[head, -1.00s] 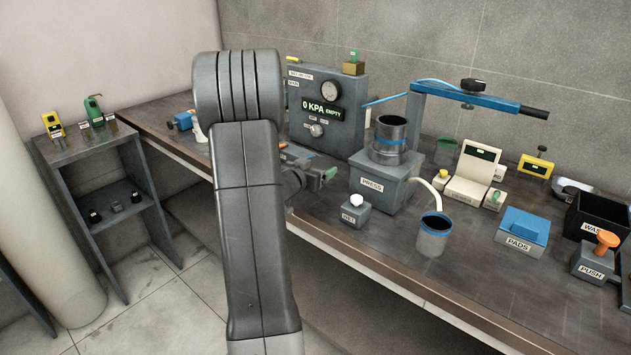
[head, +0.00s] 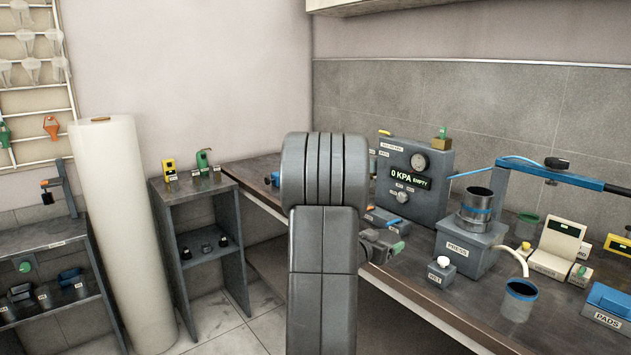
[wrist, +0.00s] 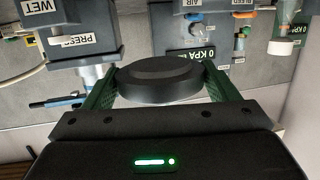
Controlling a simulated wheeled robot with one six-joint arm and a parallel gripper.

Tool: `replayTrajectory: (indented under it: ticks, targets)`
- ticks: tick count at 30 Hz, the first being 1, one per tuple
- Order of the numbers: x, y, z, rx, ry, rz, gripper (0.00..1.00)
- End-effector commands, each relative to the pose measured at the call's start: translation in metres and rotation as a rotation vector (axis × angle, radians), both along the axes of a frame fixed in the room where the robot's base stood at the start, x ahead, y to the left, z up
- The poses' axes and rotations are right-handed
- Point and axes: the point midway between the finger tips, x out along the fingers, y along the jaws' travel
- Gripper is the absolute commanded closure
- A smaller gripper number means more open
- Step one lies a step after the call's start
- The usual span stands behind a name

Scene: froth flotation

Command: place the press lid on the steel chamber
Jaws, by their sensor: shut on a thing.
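The steel chamber (head: 474,222), an open grey cylinder with a blue band, stands upright on the PRESS box (head: 466,249) on the bench; its top is uncovered. My gripper (head: 392,246) is left of the PRESS box in the head view, partly hidden behind my arm. In the wrist view my gripper (wrist: 160,70) has its green fingers shut on the sides of a round black disc, the press lid (wrist: 160,77). The PRESS box and chamber (wrist: 91,75) hang upside down at upper left there, apart from the lid. The lid cannot be made out in the head view.
The KPA gauge box (head: 412,178) stands behind my gripper. A blue arm (head: 548,174) reaches over the bench right of the chamber. A small shelf (head: 205,235) stands left.

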Motion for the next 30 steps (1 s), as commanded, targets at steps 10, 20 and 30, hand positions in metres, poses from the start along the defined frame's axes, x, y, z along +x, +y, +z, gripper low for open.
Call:
replayTrajectory:
  ticks: [10, 20, 30]
  targets:
    - [-0.010, 0.015, -0.037, -0.002, 0.003, 0.043, 0.58]
    - [-0.025, 0.053, -0.090, -0.002, 0.008, 0.188, 0.58]
    - [-0.060, 0.143, -0.162, 0.003, 0.008, 0.556, 0.58]
